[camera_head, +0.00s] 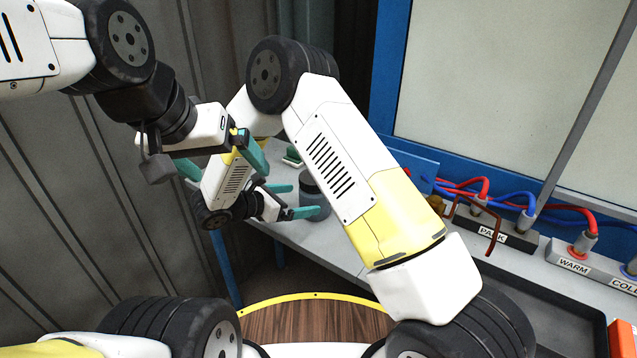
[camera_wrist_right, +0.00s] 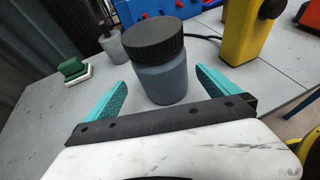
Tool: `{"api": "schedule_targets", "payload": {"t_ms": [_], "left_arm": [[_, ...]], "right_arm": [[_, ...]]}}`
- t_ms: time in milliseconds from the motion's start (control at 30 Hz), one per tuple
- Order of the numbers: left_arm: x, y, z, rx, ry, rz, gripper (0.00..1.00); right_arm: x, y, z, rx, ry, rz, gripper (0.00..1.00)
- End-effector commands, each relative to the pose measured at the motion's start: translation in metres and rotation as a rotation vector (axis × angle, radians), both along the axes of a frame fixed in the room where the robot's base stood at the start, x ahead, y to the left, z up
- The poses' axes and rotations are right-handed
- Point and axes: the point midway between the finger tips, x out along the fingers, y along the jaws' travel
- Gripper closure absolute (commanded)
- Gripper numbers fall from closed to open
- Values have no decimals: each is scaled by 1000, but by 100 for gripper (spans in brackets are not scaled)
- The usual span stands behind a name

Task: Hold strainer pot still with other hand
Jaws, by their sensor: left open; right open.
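The strainer pot is probably the grey-blue jar with a black ribbed lid (camera_wrist_right: 164,84), upright on the grey table. In the head view, the jar (camera_head: 314,198) is partly hidden behind my right arm. My right gripper (camera_head: 298,199) is open, with its teal fingers pointing at the jar. In the right wrist view, the jar stands between or just beyond the fingertips; I cannot tell whether they touch it. My left gripper (camera_head: 228,170) is open and empty, in front of and above my right forearm, apart from the jar.
A green and white block (camera_wrist_right: 74,70) and a grey weight-like object (camera_wrist_right: 111,45) stand left of the jar. A yellow stand (camera_wrist_right: 248,35) is at right. Red and blue hoses (camera_head: 478,190) run to labelled blocks. A black tray (camera_head: 545,310) lies at the lower right.

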Motion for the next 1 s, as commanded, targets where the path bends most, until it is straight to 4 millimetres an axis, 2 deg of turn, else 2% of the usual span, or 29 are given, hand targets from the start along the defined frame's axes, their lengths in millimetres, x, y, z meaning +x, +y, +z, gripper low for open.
{"api": "schedule_targets", "payload": {"t_ms": [433, 767, 1000], "left_arm": [[0, 0, 0, 0, 0, 0, 1], [0, 0, 0, 0, 0, 0, 1], [0, 0, 0, 0, 0, 0, 1]], "right_arm": [[32, -45, -25, 1, 2, -4, 0], [37, -50, -28, 1, 0, 0, 0], [37, -50, -28, 2, 0, -2, 45]]}}
